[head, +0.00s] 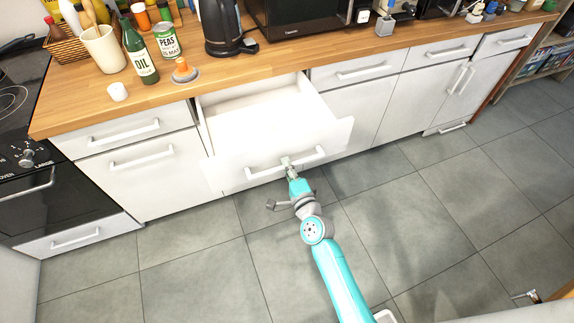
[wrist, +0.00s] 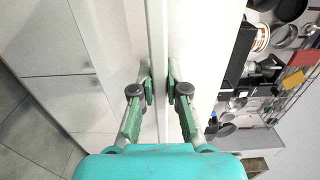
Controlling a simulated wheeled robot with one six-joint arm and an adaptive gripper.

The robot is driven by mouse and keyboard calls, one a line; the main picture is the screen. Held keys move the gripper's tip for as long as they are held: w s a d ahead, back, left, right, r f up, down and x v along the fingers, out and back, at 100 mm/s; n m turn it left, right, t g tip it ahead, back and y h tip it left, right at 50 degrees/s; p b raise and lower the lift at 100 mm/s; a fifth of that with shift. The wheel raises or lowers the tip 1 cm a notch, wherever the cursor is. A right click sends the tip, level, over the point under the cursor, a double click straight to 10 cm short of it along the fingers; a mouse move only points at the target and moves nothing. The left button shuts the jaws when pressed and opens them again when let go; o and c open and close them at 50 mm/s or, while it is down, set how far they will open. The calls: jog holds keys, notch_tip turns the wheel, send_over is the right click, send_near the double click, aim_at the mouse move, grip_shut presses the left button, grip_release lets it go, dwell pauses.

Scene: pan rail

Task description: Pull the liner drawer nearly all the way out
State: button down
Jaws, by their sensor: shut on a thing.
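The liner drawer (head: 232,160) is a white drawer under the wooden counter in the head view. It stands far out from the cabinet front, and its visible inside is white and looks empty. Its white bar handle (head: 262,172) runs across the front panel. My gripper (head: 286,161) is shut on this handle, a little right of its middle. In the wrist view the two green-grey fingers (wrist: 160,88) stand on either side of the pale handle (wrist: 158,60). The exact finger contact is hard to see there.
Closed white drawers and doors flank the open drawer, such as the left drawer (head: 130,130). The counter (head: 215,78) holds an oil bottle (head: 138,55), a peas can (head: 166,40), a kettle (head: 222,28) and a microwave (head: 305,18). The grey tiled floor (head: 430,210) in front is clear.

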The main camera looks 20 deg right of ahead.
jog(key=c, duration=1.2)
grip_release()
jog(key=shift+o, duration=0.2)
jog(key=shift+s, duration=0.15)
jog(key=s, duration=1.1)
jog(key=shift+s, duration=0.35)
